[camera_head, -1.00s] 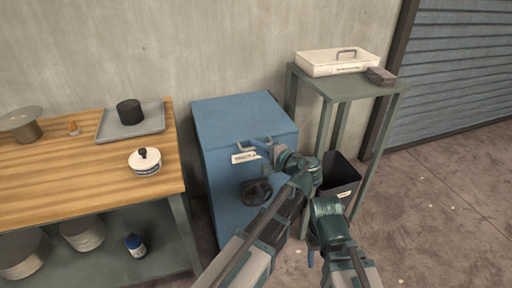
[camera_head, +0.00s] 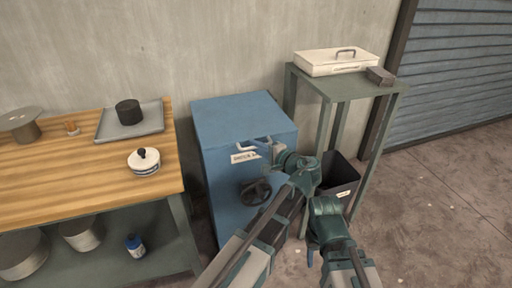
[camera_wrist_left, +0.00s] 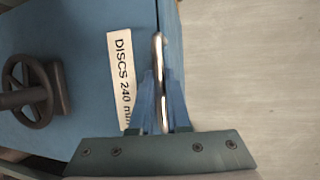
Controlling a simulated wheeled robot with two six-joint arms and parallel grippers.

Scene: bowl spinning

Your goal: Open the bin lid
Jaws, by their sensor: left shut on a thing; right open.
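The bin is a blue box (camera_head: 230,190) standing on the floor in the head view, its flat lid (camera_head: 238,118) lying closed on top as far as I can see. A pale bar handle (camera_head: 250,144) sits at its upper front, above a white label. My left gripper (camera_head: 272,152) is at this handle. In the left wrist view its blue fingers (camera_wrist_left: 163,105) are shut on the metal handle (camera_wrist_left: 159,60), beside the label (camera_wrist_left: 121,75). My right gripper (camera_head: 311,258) is low in front of the bin, mostly hidden by its arm; only a blue finger shows.
A dark handwheel (camera_head: 256,191) sticks out of the bin's front. A wooden workbench (camera_head: 60,190) stands close on the left. A green stand (camera_head: 345,88) with a white case (camera_head: 335,63) and a black waste bin (camera_head: 340,180) are on the right. Open floor lies further right.

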